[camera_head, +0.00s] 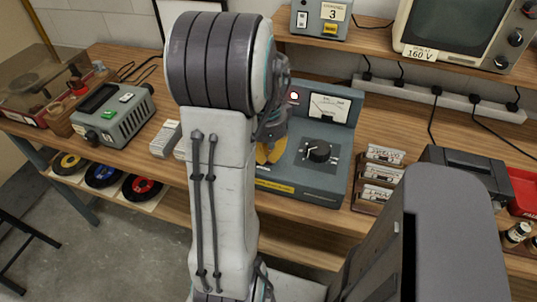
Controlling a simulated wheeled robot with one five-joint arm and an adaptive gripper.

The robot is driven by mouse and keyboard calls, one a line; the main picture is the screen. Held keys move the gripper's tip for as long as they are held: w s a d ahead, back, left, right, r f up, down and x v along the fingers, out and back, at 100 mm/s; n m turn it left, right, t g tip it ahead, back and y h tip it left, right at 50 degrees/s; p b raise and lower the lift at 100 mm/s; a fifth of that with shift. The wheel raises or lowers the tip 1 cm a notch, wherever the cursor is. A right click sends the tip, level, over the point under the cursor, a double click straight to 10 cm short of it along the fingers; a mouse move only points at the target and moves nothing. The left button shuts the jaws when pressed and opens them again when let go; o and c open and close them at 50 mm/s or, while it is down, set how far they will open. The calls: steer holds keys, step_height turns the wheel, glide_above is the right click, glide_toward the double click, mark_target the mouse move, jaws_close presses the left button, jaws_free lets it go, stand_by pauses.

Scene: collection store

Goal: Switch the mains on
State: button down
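A grey-blue instrument (310,185) stands on the bench, with a needle meter (329,107), a black dial (317,151) and a small round red-rimmed lamp or button (293,97). I cannot read its yellow label, and no part is clearly marked as mains. My upright arm covers its left side. My gripper (269,146) is mostly hidden behind the arm. Only a dark part and yellow finger-like parts show, in front of the instrument's left panel. Whether they touch it, or are open or shut, cannot be told. A grey box marked 3 (320,18) with a white rocker-like switch (302,19) stands on the shelf.
A screen unit tagged 160 V (450,30) and a socket strip (440,95) with black cables are behind. Labelled cards (383,172) in a holder and a dark box (465,165) stand right. A grey-green device (113,113) is left.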

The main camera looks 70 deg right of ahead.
steer(key=shift+r, duration=0.15)
steer(key=shift+r+p, duration=2.95)
steer(key=shift+r, duration=0.4)
